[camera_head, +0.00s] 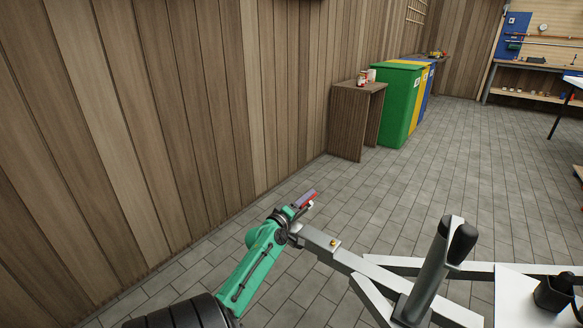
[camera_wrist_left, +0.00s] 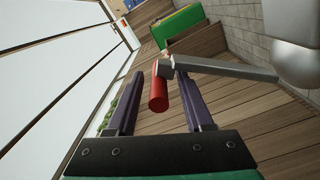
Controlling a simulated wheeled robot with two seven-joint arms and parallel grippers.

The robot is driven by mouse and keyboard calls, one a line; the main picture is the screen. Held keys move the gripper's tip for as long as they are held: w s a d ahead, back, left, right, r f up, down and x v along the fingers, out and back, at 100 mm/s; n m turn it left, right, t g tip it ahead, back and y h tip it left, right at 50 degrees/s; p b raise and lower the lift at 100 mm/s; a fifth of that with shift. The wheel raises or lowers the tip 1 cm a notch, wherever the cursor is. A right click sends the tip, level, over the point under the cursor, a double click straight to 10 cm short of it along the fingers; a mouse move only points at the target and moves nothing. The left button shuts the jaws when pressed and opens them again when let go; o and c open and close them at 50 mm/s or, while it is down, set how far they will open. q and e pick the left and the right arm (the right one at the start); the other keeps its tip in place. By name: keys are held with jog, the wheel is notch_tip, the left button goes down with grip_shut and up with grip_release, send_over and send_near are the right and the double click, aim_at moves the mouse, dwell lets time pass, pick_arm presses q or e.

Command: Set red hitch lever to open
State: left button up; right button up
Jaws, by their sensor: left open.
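The red hitch lever (camera_wrist_left: 158,92) has a red cylindrical grip on a grey rod that runs right to a grey metal part in the left wrist view. My left gripper (camera_wrist_left: 161,76) is open, with its two purple fingers on either side of the red grip. Gaps show on both sides of the grip in that view. In the head view, my left gripper (camera_head: 304,199) is at the front end of the grey trailer drawbar (camera_head: 350,260), and a bit of the red lever (camera_head: 310,198) shows beside the fingers. My right gripper is out of view.
A grey post with a black top (camera_head: 461,243) stands on the trailer frame at the right. A wooden wall (camera_head: 120,130) is on the left. A small wooden table (camera_head: 348,120) and green bin (camera_head: 402,105) stand farther back. The tiled floor between is clear.

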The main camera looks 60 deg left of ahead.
pick_arm(q)
jog(key=b+v, duration=0.1)
jog(key=v, duration=1.2)
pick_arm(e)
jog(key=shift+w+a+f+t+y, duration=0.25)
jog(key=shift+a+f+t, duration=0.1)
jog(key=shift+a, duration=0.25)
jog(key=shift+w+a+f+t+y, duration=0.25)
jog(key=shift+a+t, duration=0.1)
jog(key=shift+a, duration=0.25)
pick_arm(q)
jog(key=shift+w, duration=0.1)
